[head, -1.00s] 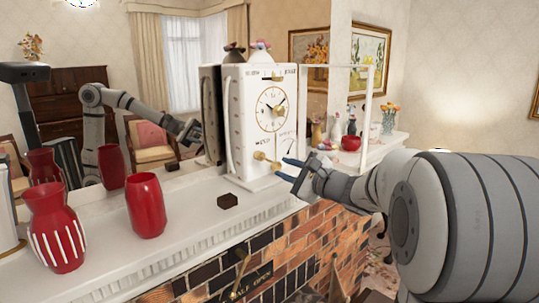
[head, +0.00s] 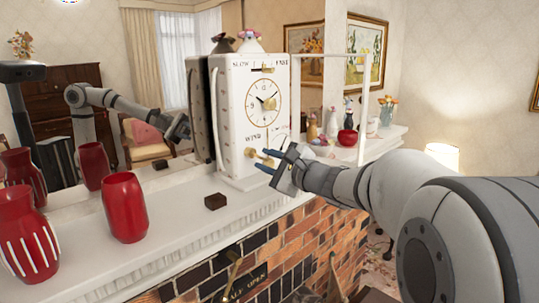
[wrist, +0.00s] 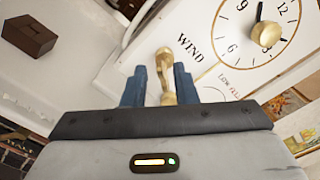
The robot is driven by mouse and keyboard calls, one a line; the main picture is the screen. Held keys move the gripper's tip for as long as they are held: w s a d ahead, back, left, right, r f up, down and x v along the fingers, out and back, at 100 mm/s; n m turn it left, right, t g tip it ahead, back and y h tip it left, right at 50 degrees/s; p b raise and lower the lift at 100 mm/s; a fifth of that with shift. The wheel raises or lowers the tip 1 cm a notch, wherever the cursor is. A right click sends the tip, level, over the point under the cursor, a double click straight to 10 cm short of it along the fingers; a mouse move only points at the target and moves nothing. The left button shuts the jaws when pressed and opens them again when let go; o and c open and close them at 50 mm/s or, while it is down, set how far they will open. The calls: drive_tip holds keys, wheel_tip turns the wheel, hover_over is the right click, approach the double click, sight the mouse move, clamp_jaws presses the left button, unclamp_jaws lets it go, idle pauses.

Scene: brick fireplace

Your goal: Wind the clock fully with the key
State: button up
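The white clock (head: 236,120) stands upright on the mantel, with a round gold-ringed dial and the word WIND below it. The gold winding key (wrist: 166,72) sticks out from the lower front of the clock. It also shows in the head view, partly hidden by my gripper. My gripper (head: 272,162) is at the clock's lower front. In the wrist view its blue fingers (wrist: 161,86) are apart, one on each side of the key, with a visible gap at the left finger. Whether the right finger touches the key I cannot tell.
A small dark brown block (head: 215,201) lies on the white mantel (head: 180,225) left of the clock. Red vases (head: 125,208) stand further left. A mirror behind reflects them and my arm. A glass door (head: 335,100) stands open right of the clock, near small figurines.

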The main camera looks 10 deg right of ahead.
drive_tip(key=shift+s+a+b, duration=0.15)
drive_tip(key=shift+s+b, duration=0.05)
drive_tip(key=shift+b, duration=0.2)
drive_tip(key=shift+w+d+f, duration=0.2)
drive_tip(key=shift+w+d, duration=0.15)
drive_tip(key=shift+w, duration=0.25)
drive_tip(key=shift+w+d+f, duration=0.15)
drive_tip(key=shift+w+d, duration=0.15)
drive_tip(key=shift+w, duration=0.25)
drive_tip(key=shift+s+a+r, duration=0.15)
drive_tip(key=shift+s+r, duration=0.1)
drive_tip(key=shift+s, duration=0.05)
clamp_jaws()
